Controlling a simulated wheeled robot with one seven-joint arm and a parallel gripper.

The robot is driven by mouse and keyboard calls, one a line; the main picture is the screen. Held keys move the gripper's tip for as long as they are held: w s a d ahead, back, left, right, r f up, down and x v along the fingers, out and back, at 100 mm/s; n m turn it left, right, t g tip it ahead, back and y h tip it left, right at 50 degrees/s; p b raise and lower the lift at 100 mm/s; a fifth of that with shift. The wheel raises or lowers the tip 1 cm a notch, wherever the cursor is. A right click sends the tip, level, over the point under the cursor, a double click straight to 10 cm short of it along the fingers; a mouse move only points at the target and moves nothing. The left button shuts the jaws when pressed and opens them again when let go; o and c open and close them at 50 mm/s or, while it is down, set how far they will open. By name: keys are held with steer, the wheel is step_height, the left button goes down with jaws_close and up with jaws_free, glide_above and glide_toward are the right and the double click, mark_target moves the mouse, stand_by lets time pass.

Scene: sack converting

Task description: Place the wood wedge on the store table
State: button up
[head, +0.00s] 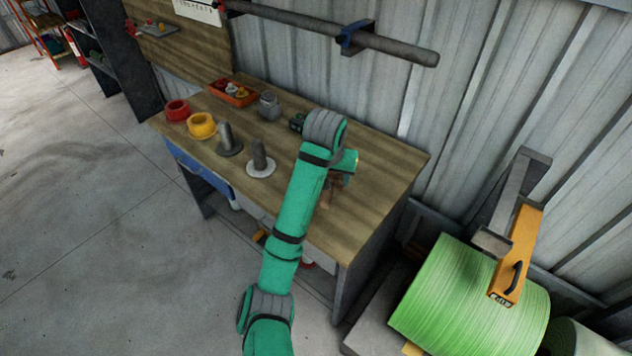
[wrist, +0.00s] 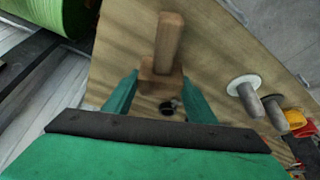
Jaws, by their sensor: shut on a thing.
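The wood wedge (wrist: 168,40) is a brown wooden piece with a thicker block end and a narrower bar. It sits between the fingers of my gripper (wrist: 160,88), which is shut on its block end. In the head view a small brown part of the wedge (head: 327,194) shows beside my gripper (head: 338,183); my arm hides much of this area. The wedge is over the right part of a wood-topped table (head: 385,165). I cannot tell whether it touches the top. No label shows whether this is the store table.
Two grey pegs on round bases (head: 260,155), a yellow ring (head: 202,126), a red ring (head: 176,110), an orange tray (head: 233,93) and a grey container (head: 269,106) stand further left. A small black item (wrist: 169,107) lies near the fingers. A green roll (head: 465,300) is at right.

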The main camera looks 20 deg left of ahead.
steer(key=shift+w+a+f, duration=0.35)
steer(key=shift+a+f, duration=0.15)
steer(key=w+a+f, duration=0.3)
steer(key=a+f, duration=0.1)
steer(key=w+a+f, duration=0.2)
steer(key=f, duration=0.1)
steer(key=shift+w+a, duration=0.3)
steer(key=shift+a, duration=0.05)
steer(key=shift+w+a+f, duration=0.3)
steer(key=shift+a+f, duration=0.05)
steer(key=shift+f, duration=1.6)
steer(key=shift+d+f, duration=0.1)
steer(key=shift+f, duration=0.05)
steer(key=o, duration=1.2)
steer(key=shift+o, duration=0.2)
